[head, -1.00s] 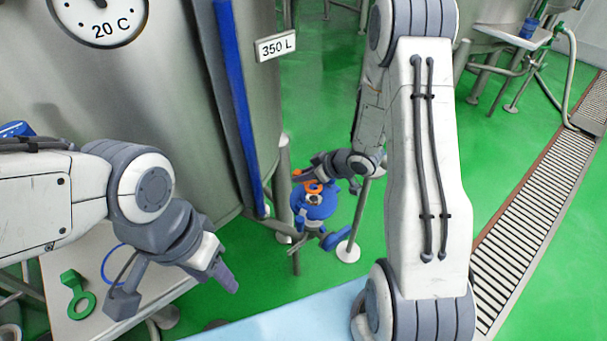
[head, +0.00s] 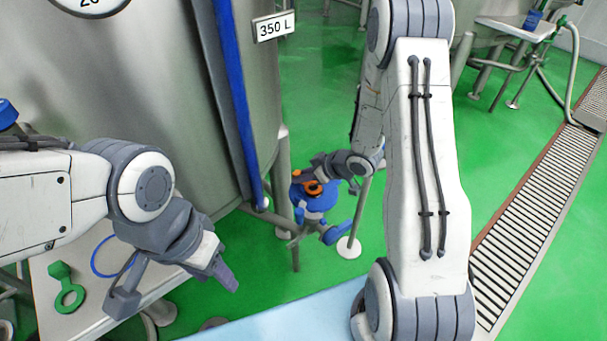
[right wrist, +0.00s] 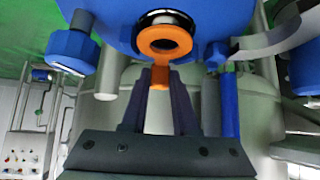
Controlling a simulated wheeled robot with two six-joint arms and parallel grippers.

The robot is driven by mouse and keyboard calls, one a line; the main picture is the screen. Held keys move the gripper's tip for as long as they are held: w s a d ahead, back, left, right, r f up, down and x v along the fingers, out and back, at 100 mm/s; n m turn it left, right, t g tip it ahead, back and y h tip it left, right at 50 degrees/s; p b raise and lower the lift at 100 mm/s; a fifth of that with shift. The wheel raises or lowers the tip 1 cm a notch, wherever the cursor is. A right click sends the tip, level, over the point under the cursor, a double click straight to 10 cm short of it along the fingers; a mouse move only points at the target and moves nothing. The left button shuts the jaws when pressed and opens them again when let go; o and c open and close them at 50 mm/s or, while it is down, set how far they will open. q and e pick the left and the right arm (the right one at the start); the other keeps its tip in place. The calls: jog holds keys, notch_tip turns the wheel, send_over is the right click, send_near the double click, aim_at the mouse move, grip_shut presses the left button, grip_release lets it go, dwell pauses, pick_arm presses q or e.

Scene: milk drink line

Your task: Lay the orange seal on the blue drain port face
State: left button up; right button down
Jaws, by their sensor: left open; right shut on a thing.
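The orange seal (right wrist: 165,42) is a ring with a tab, and its tab is pinched between the fingers of my right gripper (right wrist: 160,85). In the right wrist view the ring is in front of the blue drain port (right wrist: 110,22) and overlaps the lower part of its dark round opening (right wrist: 165,17). The ring looks a little below the opening's centre; I cannot tell whether it touches the face. In the head view the seal (head: 313,187) shows over the blue port (head: 318,203), partly hidden by my right gripper. My left gripper (head: 175,288) is open and empty above the side table.
A side table (head: 50,305) at the lower left holds a green ring with a tab (head: 68,290) and a blue ring (head: 97,262). The steel tank (head: 165,100) stands behind. A blue valve-like part (right wrist: 70,52) is left of the port. Green floor is open to the right.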

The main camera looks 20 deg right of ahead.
jog(key=shift+f, duration=0.5)
jog(key=c, duration=0.6)
grip_release()
jog(key=shift+r, duration=0.1)
jog(key=p+v, duration=0.2)
jog(key=v, duration=0.7)
jog(key=shift+d+r, duration=0.1)
jog(key=shift+r, duration=0.05)
jog(key=shift+s+d+r+p, duration=0.2)
jog(key=shift+s+r+p, duration=0.15)
jog(key=shift+s, duration=0.1)
